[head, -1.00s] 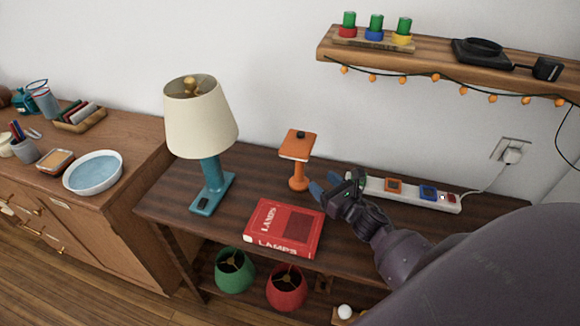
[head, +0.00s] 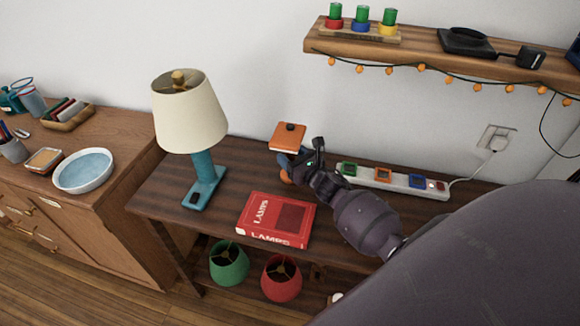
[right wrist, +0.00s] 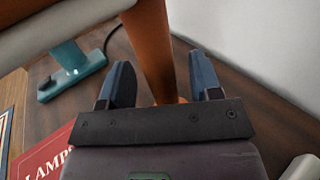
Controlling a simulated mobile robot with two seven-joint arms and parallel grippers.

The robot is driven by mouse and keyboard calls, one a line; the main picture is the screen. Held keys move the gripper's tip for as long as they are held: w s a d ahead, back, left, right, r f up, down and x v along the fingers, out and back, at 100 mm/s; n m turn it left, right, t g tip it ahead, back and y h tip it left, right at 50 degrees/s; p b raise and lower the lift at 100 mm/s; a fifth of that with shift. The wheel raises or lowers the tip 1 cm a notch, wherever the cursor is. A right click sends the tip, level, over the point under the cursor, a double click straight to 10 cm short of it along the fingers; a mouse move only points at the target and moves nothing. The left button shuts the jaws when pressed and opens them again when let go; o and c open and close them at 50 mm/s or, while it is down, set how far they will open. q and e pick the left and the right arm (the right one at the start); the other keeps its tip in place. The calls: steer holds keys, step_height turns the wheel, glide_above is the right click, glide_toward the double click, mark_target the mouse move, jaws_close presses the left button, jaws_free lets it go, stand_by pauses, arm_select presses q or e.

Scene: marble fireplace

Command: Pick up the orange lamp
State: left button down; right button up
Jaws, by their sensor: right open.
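The orange lamp (head: 288,138) stands upright on the dark wooden table, behind the red book. Its square shade and dark top knob show in the head view; most of its stem is hidden behind my right gripper (head: 289,166). In the right wrist view the orange stem (right wrist: 151,50) rises between the two blue fingers of my right gripper (right wrist: 165,82). The fingers are apart, one on each side of the stem, with a gap at least on the right side. My left gripper is not in view.
A teal lamp with a cream shade (head: 190,112) stands left on the table. The red book (head: 276,219) lies in front. A power strip (head: 395,180) lies to the right. A wall shelf (head: 430,52) with hanging lights is above. Green (head: 229,264) and red (head: 281,279) shades sit below.

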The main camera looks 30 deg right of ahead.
steer(key=shift+w, duration=0.25)
steer(key=shift+c, duration=0.3)
jaws_close()
